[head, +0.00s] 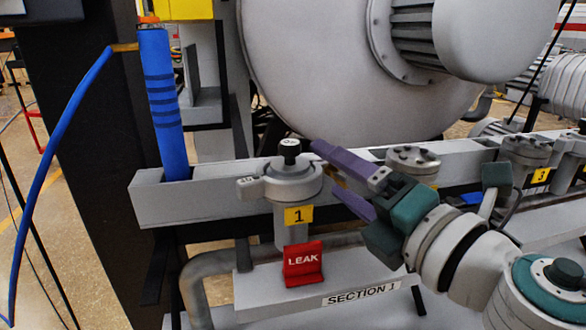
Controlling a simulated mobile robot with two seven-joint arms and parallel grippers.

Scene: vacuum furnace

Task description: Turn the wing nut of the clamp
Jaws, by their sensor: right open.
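The clamp (291,184) is a grey ring around the valve flange above the yellow label 1. A small grey piece sticks out on its left side and looks like the wing nut (248,183), though its shape is too small to tell for sure. A black knob (290,149) stands on top of the flange. My right gripper (326,168) is open, with its purple fingers apart and pointing left. The fingertips are just right of the clamp, and nothing shows between them. Whether they touch the clamp, I cannot tell. My left gripper is out of view.
A red LEAK tag (303,264) stands below the clamp on the plate (262,291). A blue cylinder (163,100) with a blue hose rises at the left end of the grey beam (180,202). More flanges (413,159) line the beam at right. A large grey vessel (310,70) is behind.

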